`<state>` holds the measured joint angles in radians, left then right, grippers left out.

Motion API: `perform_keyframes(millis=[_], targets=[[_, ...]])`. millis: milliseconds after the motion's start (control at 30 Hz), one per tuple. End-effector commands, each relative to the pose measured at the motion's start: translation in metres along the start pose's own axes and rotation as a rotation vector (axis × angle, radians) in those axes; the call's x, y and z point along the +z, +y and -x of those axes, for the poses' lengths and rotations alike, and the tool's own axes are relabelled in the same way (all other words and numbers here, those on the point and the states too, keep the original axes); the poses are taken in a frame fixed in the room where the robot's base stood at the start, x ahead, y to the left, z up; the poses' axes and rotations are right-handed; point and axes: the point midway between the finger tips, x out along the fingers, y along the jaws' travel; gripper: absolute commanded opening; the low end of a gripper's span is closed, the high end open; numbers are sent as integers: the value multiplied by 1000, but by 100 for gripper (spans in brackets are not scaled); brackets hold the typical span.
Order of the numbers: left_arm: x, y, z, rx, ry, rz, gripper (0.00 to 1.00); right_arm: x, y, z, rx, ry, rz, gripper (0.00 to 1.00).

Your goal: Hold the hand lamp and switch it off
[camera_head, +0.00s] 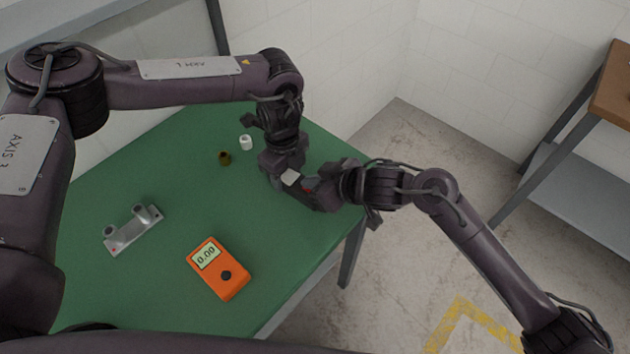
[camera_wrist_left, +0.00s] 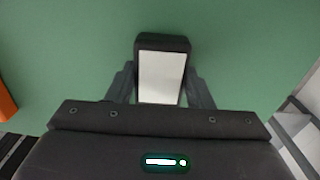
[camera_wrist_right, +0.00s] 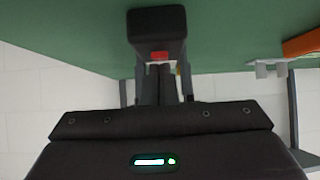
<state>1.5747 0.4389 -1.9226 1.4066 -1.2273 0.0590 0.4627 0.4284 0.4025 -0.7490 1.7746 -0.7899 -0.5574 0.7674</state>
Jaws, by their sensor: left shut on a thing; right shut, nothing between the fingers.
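The hand lamp (camera_head: 290,177) is a dark block with a pale panel. My left gripper (camera_head: 284,168) is shut on it above the right part of the table. In the left wrist view the lamp's pale grey-white panel (camera_wrist_left: 161,75) faces the camera between the fingers; I cannot tell whether it is lit. In the right wrist view the lamp body (camera_wrist_right: 157,25) shows a red button (camera_wrist_right: 159,56). My right gripper (camera_wrist_right: 160,72) is shut and empty, its fingertips right at this button. I cannot tell whether they touch or press it.
On the green table (camera_head: 180,195) lie an orange meter (camera_head: 218,268) reading 0.00, a grey metal bracket (camera_head: 132,231), a white cylinder (camera_head: 246,142) and a small brown cylinder (camera_head: 224,158). The table's right edge is close to the grippers. A wooden-topped bench (camera_head: 612,85) stands far right.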

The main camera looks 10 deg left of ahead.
Motion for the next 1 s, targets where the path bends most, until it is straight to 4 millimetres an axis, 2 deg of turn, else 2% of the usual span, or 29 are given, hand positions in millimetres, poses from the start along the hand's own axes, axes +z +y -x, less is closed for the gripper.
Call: perform_keyframes(millis=[200,500,633,767,1000], targets=[[-1,-1,1,-2,2,-1,18,-10,0,-4,0,1,0,0],[-1,-1,1,-2,1,-1,18,-11,0,-4,0,2,0,0],[-1,-1,1,-2,1,-1,18,-10,0,1,0,2,0,0],[-1,-1,1,-2,1,-1,18,-10,1,21,1,2,1,0],[-1,0,0,-1,1,-1,18,-10,1,73,2,2,4,0]])
